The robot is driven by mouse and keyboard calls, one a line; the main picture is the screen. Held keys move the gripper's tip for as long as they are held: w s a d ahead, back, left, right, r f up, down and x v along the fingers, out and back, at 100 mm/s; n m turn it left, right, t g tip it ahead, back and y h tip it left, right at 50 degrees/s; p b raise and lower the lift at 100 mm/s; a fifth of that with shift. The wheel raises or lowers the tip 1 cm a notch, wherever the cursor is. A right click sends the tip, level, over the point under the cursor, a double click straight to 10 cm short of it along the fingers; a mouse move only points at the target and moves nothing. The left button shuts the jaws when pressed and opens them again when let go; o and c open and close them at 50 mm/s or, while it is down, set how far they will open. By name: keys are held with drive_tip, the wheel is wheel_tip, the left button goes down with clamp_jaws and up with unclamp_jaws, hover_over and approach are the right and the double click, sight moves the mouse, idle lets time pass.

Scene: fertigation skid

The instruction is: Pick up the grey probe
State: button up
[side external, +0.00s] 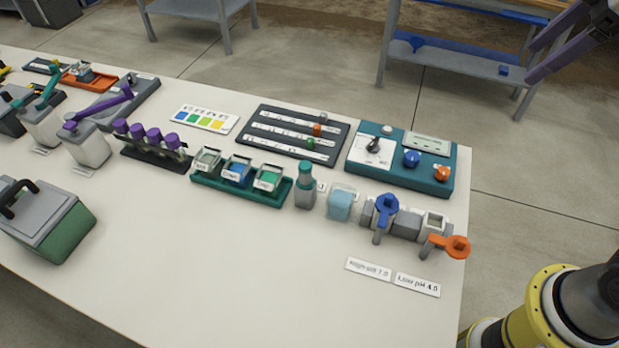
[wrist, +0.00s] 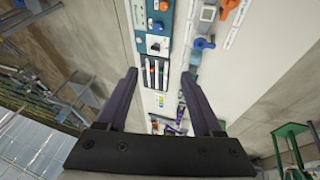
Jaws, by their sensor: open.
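I cannot identify the grey probe with certainty. A small grey piece (side external: 323,117) stands at the right end of the back row on a dark panel (side external: 257,147), above an orange piece (side external: 317,129) and a green piece (side external: 311,143); it may be the probe. My gripper (wrist: 159,74) has two purple fingers spread apart with nothing between them. In the wrist view the dark panel (wrist: 146,75) appears between the fingertips, well beyond them. In the side view my gripper (side external: 533,64) is at the upper right, high and away from the bench things.
A teal control box (side external: 440,160) with knobs stands right of the panel. In front are a teal tray (side external: 240,195) of jars, a teal-capped bottle (side external: 305,190), a blue beaker (side external: 340,204) and valves with blue (side external: 386,207) and orange handles (side external: 450,245). The front middle of the bench is clear.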

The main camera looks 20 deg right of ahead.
drive_tip(key=w+a+n+g, duration=0.1)
drive_tip(key=w+a+n, duration=0.25)
drive_tip(key=w, duration=0.35)
drive_tip(key=n+g, duration=0.4)
drive_tip(key=n, duration=0.2)
hover_over(305, 165)
wheel_tip(305, 165, down, 18)
drive_tip(key=shift+h, duration=0.3)
drive_tip(key=f, duration=0.8)
drive_tip(key=shift+s, duration=0.35)
drive_tip(key=shift+w+f, duration=0.15)
drive_tip(key=shift+f, duration=1.2)
drive_tip(key=shift+w+f, duration=0.15)
drive_tip(key=shift+f, duration=1.2)
clamp_jaws()
